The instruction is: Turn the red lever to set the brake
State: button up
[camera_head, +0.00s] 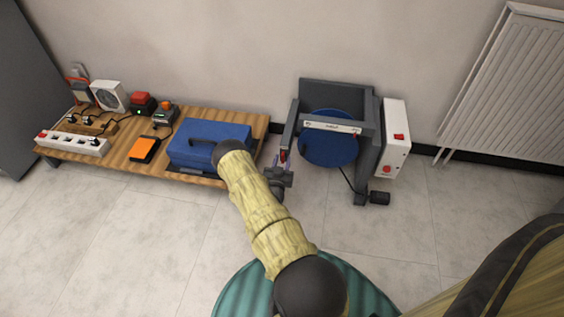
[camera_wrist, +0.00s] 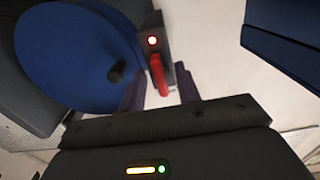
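The red lever (camera_wrist: 159,75) sticks out from a dark block with a lit red light (camera_wrist: 152,41) in the wrist view. My gripper (camera_wrist: 160,94) has its two dark purple fingers apart, one on each side of the lever's end. Gaps show between the lever and both fingers. In the head view the red lever (camera_head: 283,156) is a small red spot at the left side of the dark machine frame (camera_head: 336,88). My gripper (camera_head: 281,166) is there too, partly hidden by my wrist.
A blue disc (camera_head: 328,138) sits inside the machine frame, with a white control box (camera_head: 394,138) to its right. A low wooden table (camera_head: 118,156) at the left holds a blue case (camera_head: 208,146) and several devices. A radiator (camera_head: 510,90) stands at the right.

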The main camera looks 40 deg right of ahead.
jog(key=shift+a, duration=0.1)
jog(key=p+v, duration=0.7)
jog(key=v, duration=1)
jog(key=shift+s, duration=0.2)
